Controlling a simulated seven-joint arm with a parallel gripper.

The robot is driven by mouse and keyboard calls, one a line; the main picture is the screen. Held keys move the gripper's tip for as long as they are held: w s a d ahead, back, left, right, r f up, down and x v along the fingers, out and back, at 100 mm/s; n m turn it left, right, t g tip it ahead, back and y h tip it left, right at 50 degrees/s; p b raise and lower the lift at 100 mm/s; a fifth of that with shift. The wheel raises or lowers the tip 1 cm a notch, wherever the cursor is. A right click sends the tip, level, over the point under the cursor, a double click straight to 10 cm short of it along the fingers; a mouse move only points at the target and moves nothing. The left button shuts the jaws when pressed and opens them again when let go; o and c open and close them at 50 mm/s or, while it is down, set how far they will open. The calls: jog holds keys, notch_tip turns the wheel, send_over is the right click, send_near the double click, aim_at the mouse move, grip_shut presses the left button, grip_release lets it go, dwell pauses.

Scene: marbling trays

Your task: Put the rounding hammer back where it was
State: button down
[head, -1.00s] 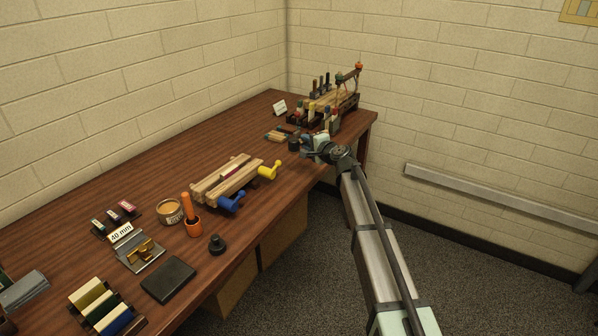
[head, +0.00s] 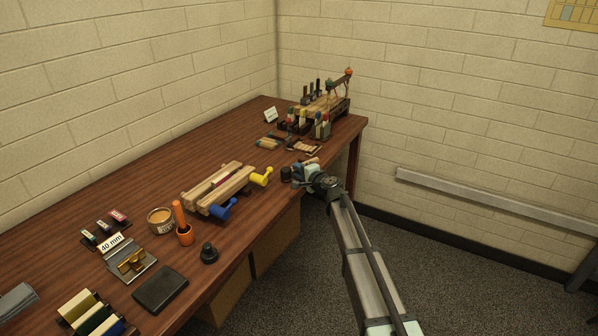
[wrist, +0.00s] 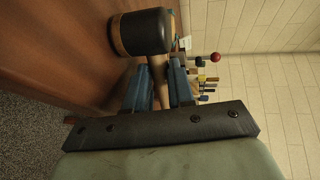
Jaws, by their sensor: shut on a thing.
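The rounding hammer has a dark, barrel-shaped head (wrist: 146,32) with a pale rim and a wooden handle (wrist: 158,72). My gripper (wrist: 160,88) is shut on the handle in the wrist view, with the head beyond the fingertips. In the head view my gripper (head: 304,172) is at the right edge of the bench, and the dark hammer head (head: 286,174) sticks out to its left. I cannot tell whether the hammer touches the bench top.
A tool rack (head: 317,107) with several upright tools stands at the bench's back corner, with small wooden-handled tools (head: 268,143) before it. A wooden press (head: 217,188) with blue and yellow handles lies left of my gripper. Bare bench top (head: 130,190) runs along the wall.

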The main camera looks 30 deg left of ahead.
jog(key=shift+f, duration=0.1)
jog(key=c, duration=1)
grip_release()
